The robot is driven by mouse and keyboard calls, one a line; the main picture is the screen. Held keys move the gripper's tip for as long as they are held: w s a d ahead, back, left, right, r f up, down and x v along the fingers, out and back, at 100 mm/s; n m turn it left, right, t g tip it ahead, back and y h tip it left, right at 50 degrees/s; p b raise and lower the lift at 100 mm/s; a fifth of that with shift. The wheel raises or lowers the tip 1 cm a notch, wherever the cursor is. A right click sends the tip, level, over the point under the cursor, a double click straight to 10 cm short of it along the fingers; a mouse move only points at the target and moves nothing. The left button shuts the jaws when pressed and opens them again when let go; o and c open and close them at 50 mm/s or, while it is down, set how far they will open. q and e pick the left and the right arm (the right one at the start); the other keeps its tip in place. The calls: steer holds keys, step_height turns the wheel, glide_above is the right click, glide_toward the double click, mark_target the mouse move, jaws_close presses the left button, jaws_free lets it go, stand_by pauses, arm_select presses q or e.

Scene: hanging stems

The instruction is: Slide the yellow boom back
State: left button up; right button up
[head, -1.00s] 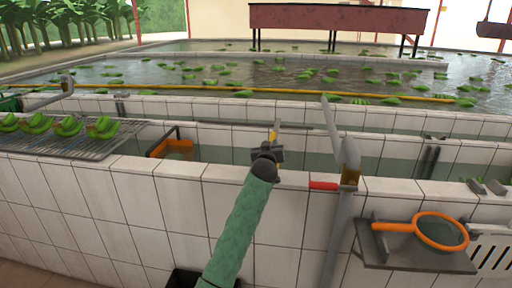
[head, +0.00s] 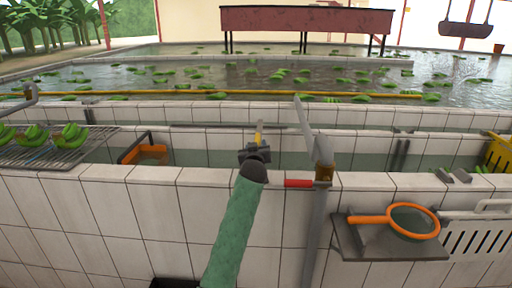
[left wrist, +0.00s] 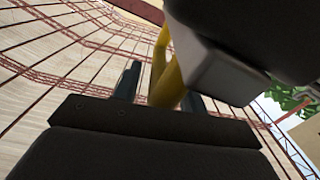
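The long yellow boom (head: 200,94) floats across the pool, running from left to right in front of the green bananas. My left gripper (head: 258,141) is above the near tiled wall, on a green-sleeved arm, well short of the boom. In the left wrist view a curved yellow piece (left wrist: 166,70) lies between the dark fingers of the left gripper (left wrist: 160,88). I cannot tell whether the fingers close on it. My right gripper is out of view.
A grey metal post (head: 316,215) with a slanting arm rises right of my gripper. An orange net (head: 412,222) rests on a shelf at the right. Bananas lie on a rack (head: 75,158) at the left. A red trough (head: 305,20) stands behind the pool.

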arm_select(q)
steer(key=shift+s, duration=0.3)
steer(key=s+b, duration=0.1)
steer(key=s, duration=0.5)
steer(key=shift+s+a, duration=0.15)
steer(key=shift+s, duration=0.45)
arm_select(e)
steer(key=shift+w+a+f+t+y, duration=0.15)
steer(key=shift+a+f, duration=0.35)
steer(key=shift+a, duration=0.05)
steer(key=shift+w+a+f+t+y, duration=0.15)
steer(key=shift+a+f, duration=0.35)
